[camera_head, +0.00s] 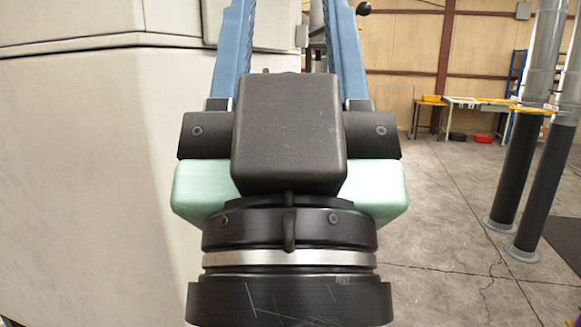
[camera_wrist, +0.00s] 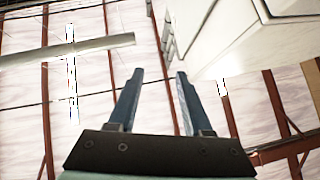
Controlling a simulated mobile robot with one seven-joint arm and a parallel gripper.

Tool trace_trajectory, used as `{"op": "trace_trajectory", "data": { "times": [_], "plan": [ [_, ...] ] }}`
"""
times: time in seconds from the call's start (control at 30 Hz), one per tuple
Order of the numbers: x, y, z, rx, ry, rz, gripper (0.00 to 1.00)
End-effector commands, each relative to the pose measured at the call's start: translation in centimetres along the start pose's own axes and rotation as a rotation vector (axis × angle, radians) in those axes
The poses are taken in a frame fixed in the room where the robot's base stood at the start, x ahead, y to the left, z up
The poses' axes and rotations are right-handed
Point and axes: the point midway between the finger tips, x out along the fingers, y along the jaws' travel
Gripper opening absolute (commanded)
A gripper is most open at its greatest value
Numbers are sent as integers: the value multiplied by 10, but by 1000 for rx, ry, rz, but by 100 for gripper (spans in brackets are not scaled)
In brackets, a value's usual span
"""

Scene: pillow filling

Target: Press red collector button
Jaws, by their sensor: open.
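My gripper (camera_head: 287,20) fills the middle of the head view, with two long blue fingers spread apart and pointing up past the top edge. It also shows in the wrist view (camera_wrist: 160,74), with its fingers apart and nothing between them. No red collector button can be made out in either view. A large cream machine body (camera_head: 85,170) stands to the left of and behind my gripper. A grey box-like part (camera_head: 263,25) of the machine shows between the fingers, partly hidden by my gripper.
A black ball knob (camera_head: 364,8) sticks out right of the fingers. Two grey posts with dark lower sleeves (camera_head: 518,165) stand at the right. A workbench (camera_head: 475,105) with bins is far back. The concrete floor (camera_head: 440,220) between is open.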

Motion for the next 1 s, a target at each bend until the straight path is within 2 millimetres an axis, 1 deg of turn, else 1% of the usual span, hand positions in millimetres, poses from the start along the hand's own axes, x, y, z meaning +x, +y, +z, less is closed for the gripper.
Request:
{"op": "trace_trajectory", "data": {
  "times": [0.03,0.07,0.1,0.17,0.3,0.33,1.0],
  "plan": [
    [-1,0,1,0,-1,0,50],
    [-1,0,1,0,-1,0,46],
    [-1,0,1,0,-1,0,39],
    [-1,0,1,0,-1,0,28],
    [-1,0,1,0,-1,0,3],
    [-1,0,1,0,-1,0,0],
    [0,0,1,0,0,0,0]
  ]
}}
